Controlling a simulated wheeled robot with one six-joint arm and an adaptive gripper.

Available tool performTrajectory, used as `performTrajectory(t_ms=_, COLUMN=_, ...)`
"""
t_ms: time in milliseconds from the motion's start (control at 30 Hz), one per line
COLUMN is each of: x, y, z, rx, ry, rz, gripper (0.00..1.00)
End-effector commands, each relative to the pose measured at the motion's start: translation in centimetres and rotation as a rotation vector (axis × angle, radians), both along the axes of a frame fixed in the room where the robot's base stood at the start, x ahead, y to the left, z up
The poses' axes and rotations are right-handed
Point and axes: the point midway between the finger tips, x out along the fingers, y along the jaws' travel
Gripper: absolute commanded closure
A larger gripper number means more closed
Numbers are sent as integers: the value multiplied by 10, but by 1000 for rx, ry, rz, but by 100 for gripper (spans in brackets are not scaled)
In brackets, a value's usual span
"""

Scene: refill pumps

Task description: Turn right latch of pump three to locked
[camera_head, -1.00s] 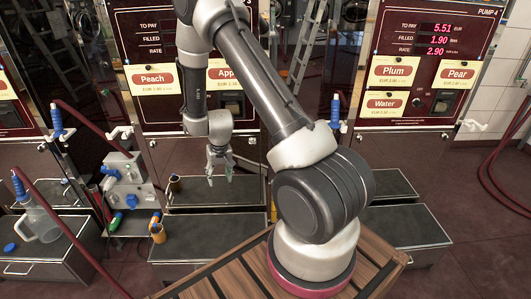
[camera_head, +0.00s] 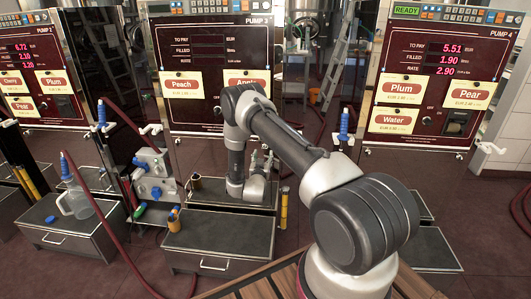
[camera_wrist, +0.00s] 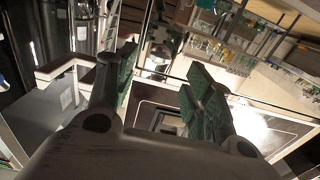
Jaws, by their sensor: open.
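Pump three (camera_head: 220,70) is the middle cabinet, with a dark red front panel and its number at the top right. My arm covers the lower right of its front, so I cannot make out the right latch or its position. My gripper (camera_head: 262,159) is low in front of the cabinet, right of its middle, with its fingers pointing up. In the wrist view my gripper (camera_wrist: 160,72) is open, with nothing between its green-lined fingers. A white bracket (camera_wrist: 62,72) shows left of the fingers there, and I see no clear contact.
A grey drawer box (camera_head: 245,222) stands below pump three. Left of it are a white unit with blue knobs (camera_head: 155,180) and a clear jug (camera_head: 76,200). Pump four (camera_head: 440,80) stands to the right. A dark red hose (camera_head: 125,115) hangs between cabinets.

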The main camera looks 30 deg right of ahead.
Motion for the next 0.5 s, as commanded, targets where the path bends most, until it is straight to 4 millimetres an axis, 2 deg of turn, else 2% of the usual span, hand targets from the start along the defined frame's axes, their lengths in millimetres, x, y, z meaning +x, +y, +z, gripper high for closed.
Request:
performTrajectory(t_ms=300, x=42, y=-29, z=0, rx=0, ry=0, rz=0, gripper=48)
performTrajectory(t_ms=500, x=50, y=-34, z=0, rx=1, ry=3, rz=1, gripper=48)
